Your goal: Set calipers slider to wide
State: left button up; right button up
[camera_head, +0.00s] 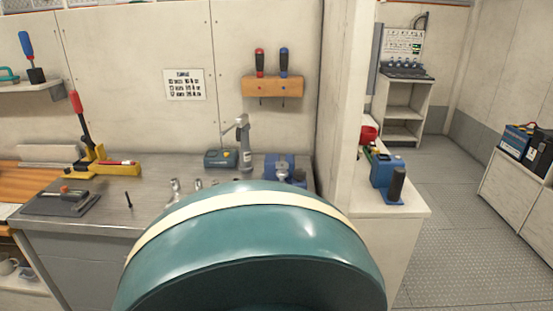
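I cannot make out any calipers for certain, so the slider's position cannot be told. On the steel workbench (150,190), a tool with an orange-tipped part (72,192) lies on a dark mat (45,207) at the left; it is too small to identify. Several small metal pieces (197,184) lie mid-bench, partly hidden. A grey upright device (244,145) stands by a dark teal box (220,158) at the back. Neither of my grippers is in view. The lower middle of the view is blocked by a large rounded teal form.
A yellow tool holder (108,168) and a blue vise-like object (282,167) stand on the bench. A rack with two screwdrivers (273,87) hangs above. A wall end separates a right counter bearing a blue device (384,172). Floor (465,230) at right is clear.

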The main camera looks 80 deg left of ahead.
aim_at(67, 195)
jog(key=u, duration=3.95)
jog(key=z, duration=0.5)
jog(key=j+z, duration=0.9)
jog(key=k+j, duration=0.05)
